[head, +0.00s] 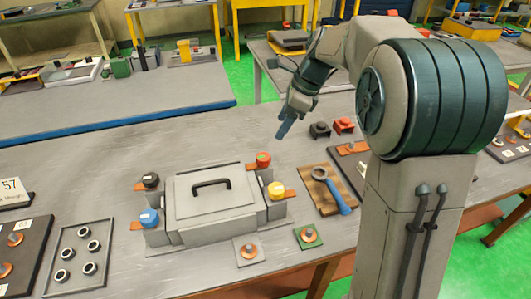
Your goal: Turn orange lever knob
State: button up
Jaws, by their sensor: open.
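A grey box (212,203) with a black handle stands on the near table, with a knobbed post near each corner. An orange-red knob (263,158) with a green mark tops the post at the box's far right corner. An orange lever (251,168) sticks out beside it. The other knobs are yellow (276,188), black (150,180) and blue (149,217), with orange levers by their posts too. My gripper (283,130) is open and empty, pointing down, above and a little right of the orange-red knob, apart from it. Its fingers overlap in this view.
Small plates (248,250) lie in front. A tray of rings (75,262) is at left. The tabletop behind the box is clear.

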aim_at(264, 156)
jog(key=x, duration=1.2)
jog(key=shift+f, duration=0.3)
jog(key=c, duration=1)
